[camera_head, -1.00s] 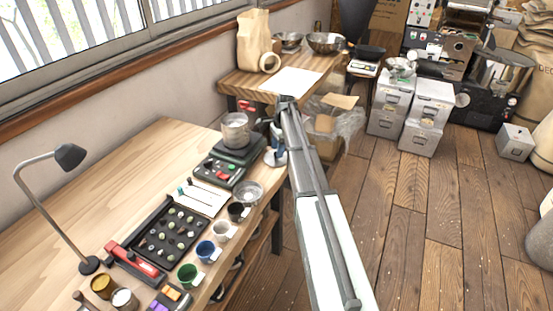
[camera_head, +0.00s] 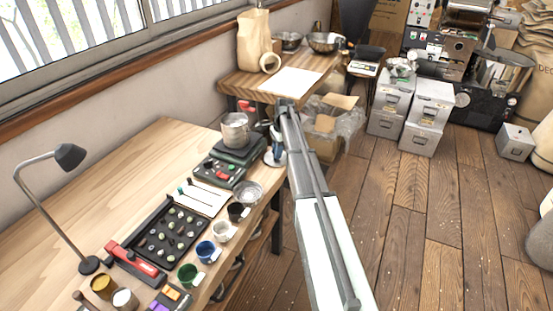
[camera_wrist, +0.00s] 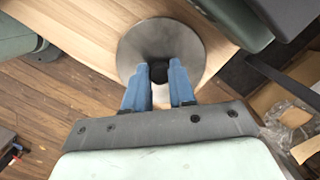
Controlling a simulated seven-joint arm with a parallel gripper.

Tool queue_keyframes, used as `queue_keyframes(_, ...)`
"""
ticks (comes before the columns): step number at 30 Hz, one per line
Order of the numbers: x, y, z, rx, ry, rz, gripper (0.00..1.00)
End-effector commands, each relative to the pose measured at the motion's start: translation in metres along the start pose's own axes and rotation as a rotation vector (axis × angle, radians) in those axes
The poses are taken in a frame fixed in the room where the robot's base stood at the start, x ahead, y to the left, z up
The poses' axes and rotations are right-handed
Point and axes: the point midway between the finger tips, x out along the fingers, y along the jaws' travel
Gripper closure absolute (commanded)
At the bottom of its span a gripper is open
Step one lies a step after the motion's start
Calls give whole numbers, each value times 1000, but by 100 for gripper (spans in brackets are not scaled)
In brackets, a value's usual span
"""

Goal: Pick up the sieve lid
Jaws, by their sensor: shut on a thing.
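The sieve lid (camera_wrist: 142,42) is a round, flat grey metal disc with a small black knob at its middle. In the wrist view it is over the wooden table top near its edge. My gripper (camera_wrist: 160,74) has blue fingers, one on each side of the knob, closed on it. In the head view the lid (camera_head: 273,160) shows as a pale disc at the table's right edge, partly covered by my gripper (camera_head: 276,148). The lid looks roughly level. I cannot tell whether it touches the table.
A metal pot (camera_head: 235,128) on a dark scale stands just left of my gripper. A glass dish (camera_head: 249,192), cups and a black sample tray (camera_head: 150,240) fill the table's front. Boxes in clear wrap (camera_head: 325,125) stand on the floor to the right.

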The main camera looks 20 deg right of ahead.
Motion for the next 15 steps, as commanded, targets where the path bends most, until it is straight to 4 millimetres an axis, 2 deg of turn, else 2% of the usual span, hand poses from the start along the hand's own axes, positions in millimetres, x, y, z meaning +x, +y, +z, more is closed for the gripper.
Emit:
queue_keyframes(9,-2,0,0,0,0,-1,100)
queue_keyframes(15,-24,0,4,0,0,-2,100)
